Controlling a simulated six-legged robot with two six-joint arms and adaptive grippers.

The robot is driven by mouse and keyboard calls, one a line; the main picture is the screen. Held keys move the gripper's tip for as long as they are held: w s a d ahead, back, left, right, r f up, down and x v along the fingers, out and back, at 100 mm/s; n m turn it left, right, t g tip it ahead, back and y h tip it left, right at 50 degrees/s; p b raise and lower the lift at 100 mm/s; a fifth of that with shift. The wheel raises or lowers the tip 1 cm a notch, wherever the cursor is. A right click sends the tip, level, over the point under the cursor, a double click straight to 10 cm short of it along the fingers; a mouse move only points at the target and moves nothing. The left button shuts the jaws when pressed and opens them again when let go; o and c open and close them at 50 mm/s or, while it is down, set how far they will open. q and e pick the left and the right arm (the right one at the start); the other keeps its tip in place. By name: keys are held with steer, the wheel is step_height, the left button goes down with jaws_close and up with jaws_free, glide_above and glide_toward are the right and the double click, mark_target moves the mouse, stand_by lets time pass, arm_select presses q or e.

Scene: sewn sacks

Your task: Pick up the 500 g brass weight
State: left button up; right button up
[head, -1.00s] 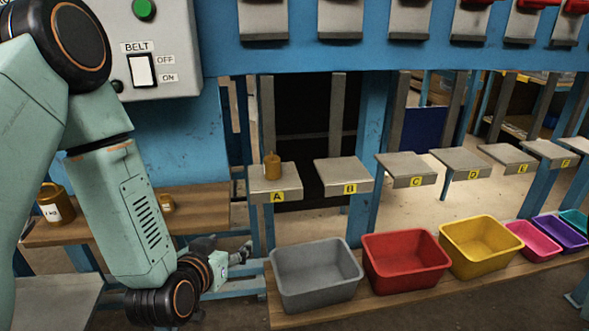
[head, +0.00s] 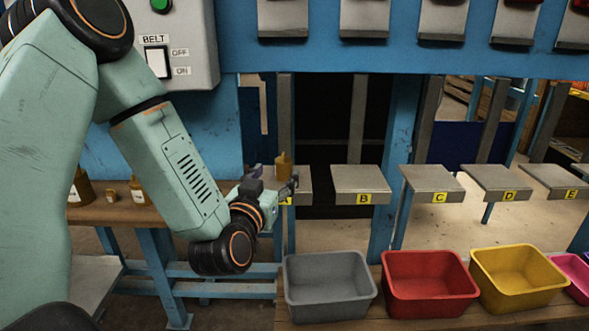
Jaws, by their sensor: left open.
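A brass weight (head: 283,166) stands upright on the grey shelf marked A. My left gripper (head: 274,178) is open and empty, right in front of that weight, and partly covers the shelf and its label. Whether the fingers touch the weight cannot be told. Other brass weights stand on the wooden bench at left: a large one (head: 82,190) partly behind my arm, a small one (head: 110,196), and a middle-sized one (head: 138,190). Their markings are too small to read, so I cannot tell which is 500 g. My right gripper is not in view.
Shelves B (head: 360,180), C (head: 432,183) and D (head: 498,182) are empty. A grey bin (head: 328,312), a red bin (head: 430,308) and a yellow bin (head: 520,290) stand below. A belt switch box (head: 190,40) hangs at upper left. The wooden bench (head: 150,216) lies behind my arm.

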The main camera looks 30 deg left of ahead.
mark_target(280, 165)
arm_select(q)
steer(key=shift+w, duration=0.4)
steer(key=w, duration=0.1)
steer(key=w+a, duration=0.1)
steer(key=w+a+b, duration=0.1)
steer(key=shift+a+f, duration=0.1)
steer(key=shift+f, duration=0.15)
steer(key=shift+w+r+b, duration=0.2)
steer(key=shift+w+b, duration=0.1)
steer(key=shift+w, duration=0.75)
steer(key=shift+w+d+r, duration=0.1)
steer(key=shift+w+d, duration=0.15)
steer(key=shift+w+a, duration=0.15)
steer(key=shift+a, duration=0.3)
steer(key=shift+d, duration=0.35)
steer(key=c, duration=0.4)
steer(key=shift+a, duration=0.2)
steer(key=c, duration=0.5)
steer(key=shift+d, duration=0.1)
jaws_close()
